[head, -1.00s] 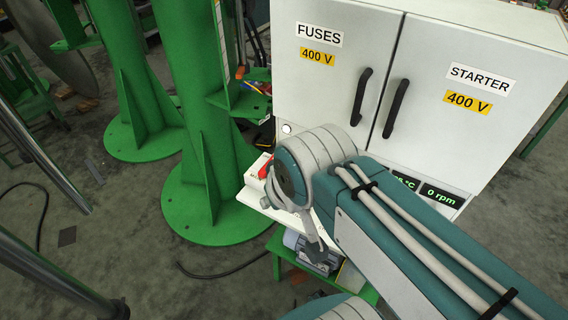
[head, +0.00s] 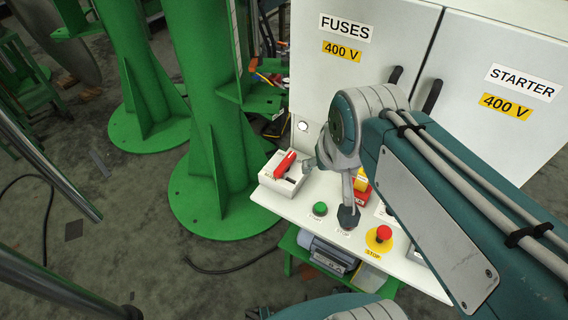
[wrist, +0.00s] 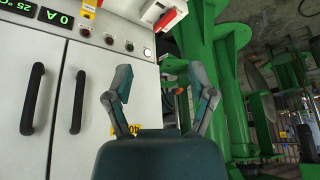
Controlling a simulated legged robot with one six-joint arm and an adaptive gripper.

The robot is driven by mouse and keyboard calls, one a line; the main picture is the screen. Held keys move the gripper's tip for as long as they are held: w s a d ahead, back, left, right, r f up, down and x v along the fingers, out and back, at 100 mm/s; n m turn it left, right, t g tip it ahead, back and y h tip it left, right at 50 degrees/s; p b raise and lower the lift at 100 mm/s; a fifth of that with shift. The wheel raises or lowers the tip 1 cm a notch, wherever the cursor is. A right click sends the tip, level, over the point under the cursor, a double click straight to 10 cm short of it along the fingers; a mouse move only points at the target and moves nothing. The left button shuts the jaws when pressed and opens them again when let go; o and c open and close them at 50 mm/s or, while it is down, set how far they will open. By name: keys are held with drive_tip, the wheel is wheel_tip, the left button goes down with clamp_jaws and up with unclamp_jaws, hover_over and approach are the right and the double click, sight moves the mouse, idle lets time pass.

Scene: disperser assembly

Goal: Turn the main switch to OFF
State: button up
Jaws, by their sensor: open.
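The main switch is a red handle (head: 284,164) on a white box (head: 270,181) at the left end of the white control shelf. The handle lies slanted, its upper end to the right; I cannot read its position marks. In the wrist view the red handle (wrist: 172,20) shows at the top, right of centre. My gripper (head: 330,190) is open and empty, just right of the switch box in the head view and apart from the handle. In the wrist view its two fingers (wrist: 160,78) stand wide apart, below the handle in the picture.
The shelf (head: 328,236) carries a green button (head: 320,209) and a red stop button on yellow (head: 383,233). Behind it stands the grey cabinet (head: 330,85) with black door handles. A green column (head: 207,110) stands left of the shelf. The floor further left is mostly open.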

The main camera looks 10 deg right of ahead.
drive_tip(key=w+f+m+g, duration=0.1)
drive_tip(key=w+m, duration=0.1)
drive_tip(key=w, duration=0.6)
drive_tip(key=m+g, duration=0.4)
drive_tip(key=m, duration=0.2)
hover_over(283, 164)
wheel_tip(283, 164, down, 21)
wheel_tip(283, 164, down, 11)
drive_tip(key=shift+w+r, duration=0.1)
drive_tip(key=shift+r, duration=0.05)
clamp_jaws()
